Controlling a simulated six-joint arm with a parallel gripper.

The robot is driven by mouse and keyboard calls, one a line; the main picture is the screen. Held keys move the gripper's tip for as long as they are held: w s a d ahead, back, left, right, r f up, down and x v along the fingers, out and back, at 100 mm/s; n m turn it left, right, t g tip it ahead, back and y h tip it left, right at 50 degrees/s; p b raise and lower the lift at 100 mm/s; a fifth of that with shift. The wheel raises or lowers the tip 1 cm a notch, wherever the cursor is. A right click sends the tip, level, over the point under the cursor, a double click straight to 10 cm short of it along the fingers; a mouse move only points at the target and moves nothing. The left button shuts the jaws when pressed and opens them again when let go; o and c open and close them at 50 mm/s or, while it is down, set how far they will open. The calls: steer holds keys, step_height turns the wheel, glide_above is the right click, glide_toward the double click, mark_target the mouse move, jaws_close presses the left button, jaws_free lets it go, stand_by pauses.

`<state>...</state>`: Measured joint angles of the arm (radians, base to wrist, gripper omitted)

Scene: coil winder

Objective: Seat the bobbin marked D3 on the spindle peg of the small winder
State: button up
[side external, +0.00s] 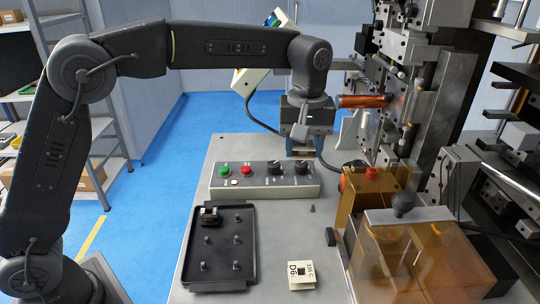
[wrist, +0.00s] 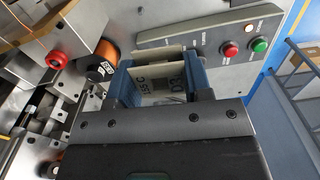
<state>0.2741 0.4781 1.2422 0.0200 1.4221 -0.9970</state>
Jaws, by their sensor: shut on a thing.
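My gripper (side external: 301,165) is in the side view above the table, behind the control box, pointing down. In the wrist view its two blue fingers (wrist: 163,82) are shut on a cream bobbin (wrist: 160,88). Its face is marked D3 and 155 C; its far parts are hidden by the fingers and gripper body. I cannot pick out the spindle peg for certain.
A control box (side external: 265,183) with green and red buttons lies below my gripper. A black tray (side external: 250,262) with several pegs holds one dark bobbin (side external: 209,215). A cream D6 bobbin (side external: 301,275) lies at the front. An amber cover (side external: 415,260) and a red knob (side external: 372,173) are at right.

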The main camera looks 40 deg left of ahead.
steer(key=d, duration=0.6)
steer(key=d+r, duration=0.1)
steer(key=d, duration=1.1)
steer(key=shift+w+d+r, duration=0.15)
steer(key=shift+d, duration=0.25)
steer(key=shift+f, duration=2.55)
steer(key=shift+f, duration=0.75)
steer(key=shift+r, duration=0.7)
steer(key=shift+f, duration=0.2)
steer(key=shift+f, duration=0.7)
steer(key=shift+r, duration=0.15)
